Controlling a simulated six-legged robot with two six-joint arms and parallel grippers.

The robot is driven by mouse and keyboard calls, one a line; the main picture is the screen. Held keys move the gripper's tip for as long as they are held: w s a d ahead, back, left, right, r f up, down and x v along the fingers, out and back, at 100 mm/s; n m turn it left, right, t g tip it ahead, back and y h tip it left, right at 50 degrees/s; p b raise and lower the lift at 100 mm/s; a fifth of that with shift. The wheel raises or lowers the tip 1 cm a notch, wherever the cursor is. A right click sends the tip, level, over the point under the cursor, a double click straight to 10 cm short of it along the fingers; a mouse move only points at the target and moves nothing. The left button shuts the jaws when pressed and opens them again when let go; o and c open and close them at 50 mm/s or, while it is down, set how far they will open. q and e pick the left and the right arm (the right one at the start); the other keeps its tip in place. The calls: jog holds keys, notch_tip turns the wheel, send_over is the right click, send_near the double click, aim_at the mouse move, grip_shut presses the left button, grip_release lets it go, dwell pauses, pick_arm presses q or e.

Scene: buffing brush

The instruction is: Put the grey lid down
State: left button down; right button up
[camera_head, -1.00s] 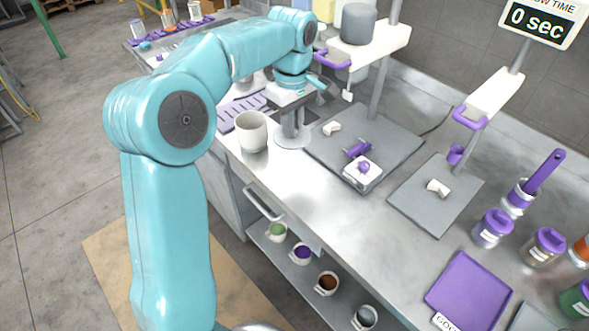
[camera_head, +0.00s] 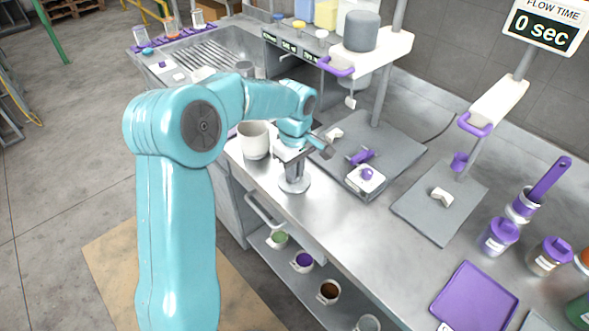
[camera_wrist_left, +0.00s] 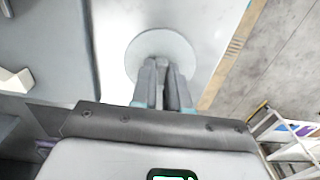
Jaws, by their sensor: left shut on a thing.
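The grey lid is a flat round disc (camera_head: 296,186) with my left gripper (camera_head: 294,170) upright above its middle. My left gripper is shut on the lid's centre part, which the fingers hide. The lid is at the counter's front edge, right of a white cup (camera_head: 254,142) and in front of a grey plate. I cannot tell whether it touches the counter. In the left wrist view the lid (camera_wrist_left: 186,45) shows beyond the closed fingers (camera_wrist_left: 160,85). My right gripper is not in view.
The counter (camera_head: 335,222) is bare right of the lid. A grey plate (camera_head: 398,150) with a small white and purple block (camera_head: 365,180) lies behind it. Another grey plate (camera_head: 425,215), a purple tray (camera_head: 478,298) and several jars are further right. Cups (camera_head: 303,260) stand on a shelf below.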

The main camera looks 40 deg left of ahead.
pick_arm(q)
jog(key=shift+f, duration=0.2)
jog(key=c, duration=1.1)
grip_release()
jog(key=shift+r, duration=0.15)
notch_tip(320, 180, up, 12)
jog(key=shift+r+p, duration=0.1)
jog(key=shift+p, duration=0.25)
